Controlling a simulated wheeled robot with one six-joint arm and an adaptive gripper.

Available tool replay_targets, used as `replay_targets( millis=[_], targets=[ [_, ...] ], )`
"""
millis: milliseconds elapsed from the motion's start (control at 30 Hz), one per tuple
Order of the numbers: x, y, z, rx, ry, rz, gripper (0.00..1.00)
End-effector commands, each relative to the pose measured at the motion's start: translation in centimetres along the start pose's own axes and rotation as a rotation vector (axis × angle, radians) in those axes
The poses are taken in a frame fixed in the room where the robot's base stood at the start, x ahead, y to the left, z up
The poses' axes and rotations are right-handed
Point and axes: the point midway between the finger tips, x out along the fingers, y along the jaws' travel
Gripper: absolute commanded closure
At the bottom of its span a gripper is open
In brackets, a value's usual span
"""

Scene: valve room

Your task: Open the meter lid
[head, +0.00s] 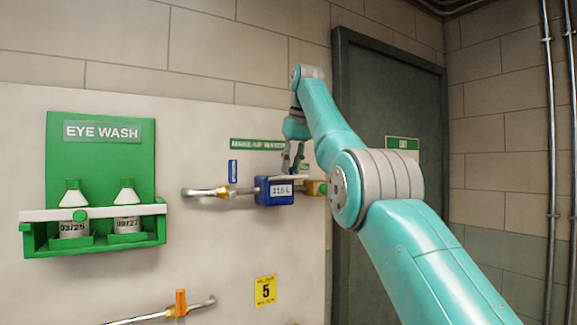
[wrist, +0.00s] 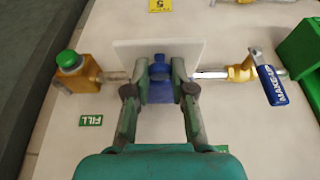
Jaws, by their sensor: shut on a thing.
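The blue meter (head: 274,191) is mounted on the wall panel, and its front reading, about 216 L, shows. The meter lid, a pale flat plate (head: 288,177), stands out from the panel above the reading, seen nearly edge-on. In the wrist view, the lid (wrist: 125,50) spreads behind my fingertips, with a blue piece (wrist: 160,70) at its middle. My gripper (head: 293,165) is at the lid from above. Its fingers (wrist: 160,75) are shut on the blue piece of the lid; the exact contact is partly hidden.
A pipe with a brass valve and blue handle (wrist: 270,80) runs beside the meter. A yellow fitting with a green cap (wrist: 70,65) is on its other side. A green eye wash station (head: 100,185) hangs at left; a dark door (head: 400,105) stands at right.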

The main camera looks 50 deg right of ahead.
Motion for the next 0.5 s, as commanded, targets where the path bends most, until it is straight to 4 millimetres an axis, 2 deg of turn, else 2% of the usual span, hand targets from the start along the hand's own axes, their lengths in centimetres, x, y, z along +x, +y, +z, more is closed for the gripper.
replay_targets(
  millis=[367, 400, 467, 500],
  targets=[
    [0.15, -0.03, -0.07, -0.001, 0.001, -0.001, 1.0],
    [0.14, -0.03, -0.08, -0.001, 0.001, -0.001, 0.69],
    [0.13, -0.02, -0.07, -0.001, 0.001, -0.001, 0.54],
    [0.12, -0.02, -0.06, -0.001, 0.001, 0.0, 0.52]
  ],
)
